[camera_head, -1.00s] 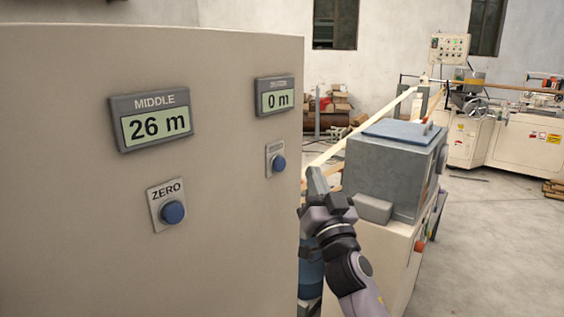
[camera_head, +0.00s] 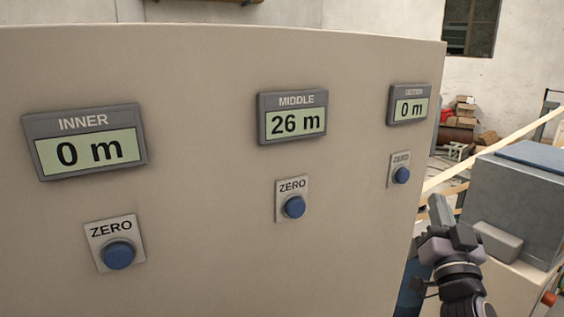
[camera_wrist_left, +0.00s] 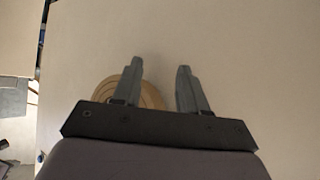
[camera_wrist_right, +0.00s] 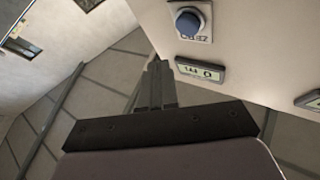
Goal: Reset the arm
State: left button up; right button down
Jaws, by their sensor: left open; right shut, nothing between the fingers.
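My right gripper (camera_head: 440,212) is shut and empty in the head view, to the right of the beige panel (camera_head: 210,235) and just off its edge. In the right wrist view its closed fingers (camera_wrist_right: 157,85) point toward the panel's edge, below a blue button and a small display (camera_wrist_right: 200,72). My left gripper (camera_wrist_left: 158,85) shows only in its wrist view. It is open, with nothing between its fingers, before a plain beige surface. A round tan-brown object (camera_wrist_left: 140,92) shows partly behind its left finger.
The panel carries an INNER display (camera_head: 86,148) at 0 m, a MIDDLE display (camera_head: 292,118) at 26 m and a right-hand display (camera_head: 409,105) at 0 m. Blue zero buttons (camera_head: 118,255) sit below each. A grey machine box (camera_head: 515,200) stands right of my right gripper.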

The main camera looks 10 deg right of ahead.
jog(key=s+a+f+n+g+y, duration=0.2)
jog(key=s+f, duration=0.1)
jog(key=f, duration=0.6)
jog(key=s+a+f+n+g+y, duration=0.1)
jog(key=s+a+f+g, duration=0.2)
jog(key=f, duration=0.5)
jog(key=s+a+f+n+g+y, duration=0.2)
jog(key=s+f, duration=0.1)
jog(key=f, duration=0.6)
jog(key=s+a+f+n+g+y, duration=0.1)
jog(key=s+a+f+g, duration=0.1)
jog(key=s+f, duration=0.4)
jog(key=s+a+f+n+g+y, duration=0.1)
jog(key=s+a+f+g, duration=0.2)
jog(key=s+a+f, duration=0.2)
jog(key=s+f, duration=0.2)
jog(key=s, duration=0.2)
jog(key=shift+n+y, duration=0.3)
jog(key=shift+y, duration=0.1)
jog(key=shift+d, duration=0.1)
